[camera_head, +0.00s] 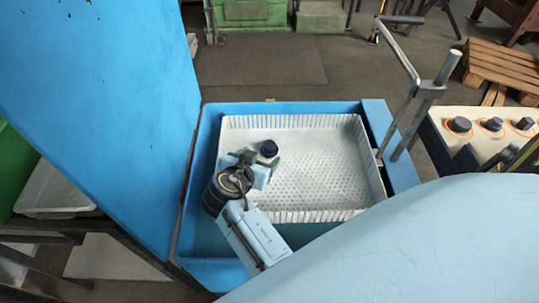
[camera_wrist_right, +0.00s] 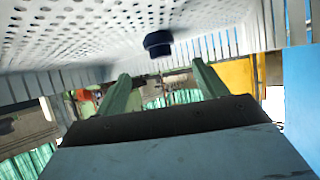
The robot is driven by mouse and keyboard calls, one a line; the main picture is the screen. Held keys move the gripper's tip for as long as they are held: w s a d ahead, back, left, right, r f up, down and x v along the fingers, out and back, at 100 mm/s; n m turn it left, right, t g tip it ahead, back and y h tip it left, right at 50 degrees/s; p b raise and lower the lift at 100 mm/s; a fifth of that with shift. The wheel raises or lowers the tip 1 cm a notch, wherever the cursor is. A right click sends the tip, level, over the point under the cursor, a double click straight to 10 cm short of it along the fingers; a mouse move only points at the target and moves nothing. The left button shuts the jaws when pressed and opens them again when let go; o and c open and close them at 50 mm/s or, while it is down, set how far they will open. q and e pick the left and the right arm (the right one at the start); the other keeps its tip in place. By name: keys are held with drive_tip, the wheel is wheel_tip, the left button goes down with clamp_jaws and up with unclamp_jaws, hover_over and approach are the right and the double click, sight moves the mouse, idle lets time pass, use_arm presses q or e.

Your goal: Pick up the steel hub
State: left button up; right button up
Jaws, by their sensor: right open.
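The steel hub (camera_head: 269,149) is a small dark round part. It sits on the perforated floor of a white basket (camera_head: 340,170), left of the middle. In the right wrist view the hub (camera_wrist_right: 158,43) lies beyond the fingertips, roughly centred between them. My right gripper (camera_head: 264,162) is over the basket's left part, close beside the hub. Its two green fingers (camera_wrist_right: 162,80) are apart with nothing between them. I cannot tell whether a finger touches the hub. My left gripper is not in view.
The basket stands inside a blue tub (camera_head: 200,225) with a raised blue panel (camera_head: 110,90) at left. A metal handle (camera_head: 402,85) rises at the tub's right side. A bench (camera_head: 478,145) with several dark round parts stands at right. The basket's right half is empty.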

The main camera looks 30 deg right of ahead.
sight(267, 148)
drive_tip(key=shift+w+d+f, duration=0.3)
drive_tip(key=shift+f, duration=0.05)
drive_tip(key=shift+w+d+f, duration=0.15)
drive_tip(key=shift+w+d, duration=0.05)
drive_tip(key=shift+d, duration=0.05)
drive_tip(key=b+x, duration=0.2)
drive_tip(key=x, duration=0.3)
drive_tip(key=shift+d, duration=0.1)
drive_tip(key=shift+w+d+f, duration=0.15)
drive_tip(key=shift+d+f, duration=0.05)
drive_tip(key=c, duration=1.4)
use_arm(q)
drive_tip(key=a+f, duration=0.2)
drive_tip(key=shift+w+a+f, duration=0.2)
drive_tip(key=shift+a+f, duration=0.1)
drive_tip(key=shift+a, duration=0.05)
use_arm(e)
drive_tip(key=shift+r, duration=0.1)
